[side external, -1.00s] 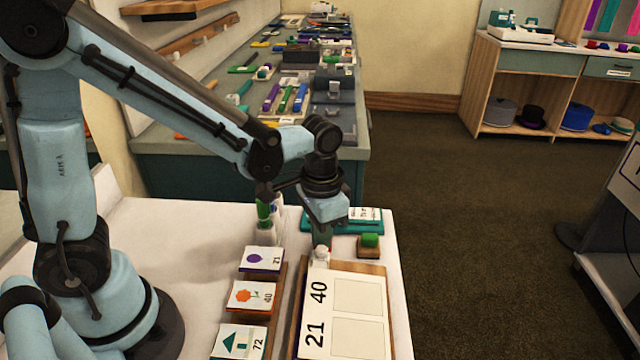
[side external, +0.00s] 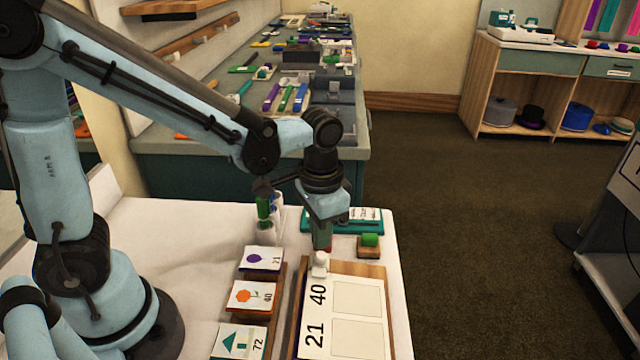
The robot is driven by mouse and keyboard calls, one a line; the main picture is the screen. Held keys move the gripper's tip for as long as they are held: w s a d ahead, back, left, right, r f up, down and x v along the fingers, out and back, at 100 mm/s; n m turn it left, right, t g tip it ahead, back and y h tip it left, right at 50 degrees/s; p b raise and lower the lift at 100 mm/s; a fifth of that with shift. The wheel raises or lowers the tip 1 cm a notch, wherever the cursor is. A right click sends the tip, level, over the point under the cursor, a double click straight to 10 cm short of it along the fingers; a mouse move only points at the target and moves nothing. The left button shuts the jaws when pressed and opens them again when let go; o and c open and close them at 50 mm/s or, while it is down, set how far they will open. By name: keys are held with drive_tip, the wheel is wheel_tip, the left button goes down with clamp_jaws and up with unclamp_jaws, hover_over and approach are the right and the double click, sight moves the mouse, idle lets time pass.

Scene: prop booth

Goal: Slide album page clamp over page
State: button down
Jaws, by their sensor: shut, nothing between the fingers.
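The album page (side external: 317,311) is white, with the numbers 21 and 40 and two empty outlined boxes. It lies on a wooden board (side external: 374,270) at the front of the white table. A small white piece (side external: 319,268), which looks like the page clamp, is at the far left corner of the page. I cannot tell whether it sits around the page edge or only on it. My gripper (side external: 321,249) points down just above this white piece and is shut with nothing held. Its fingertips are small and partly unclear, so contact with the piece cannot be told.
Left of the board, a wooden rack (side external: 274,302) holds picture cards with a balloon shape, a flower and a house. A green-topped stamp-like block (side external: 369,245) and a teal tray (side external: 352,229) are behind the board. A holder (side external: 268,232) with green items stands behind the rack.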

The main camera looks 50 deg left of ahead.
drive_tip(key=shift+w+a+r, duration=0.1)
drive_tip(key=shift+r, duration=2.2)
drive_tip(key=s+a+r+n+t, duration=0.3)
drive_tip(key=a+t, duration=0.4)
drive_tip(key=shift+s, duration=0.3)
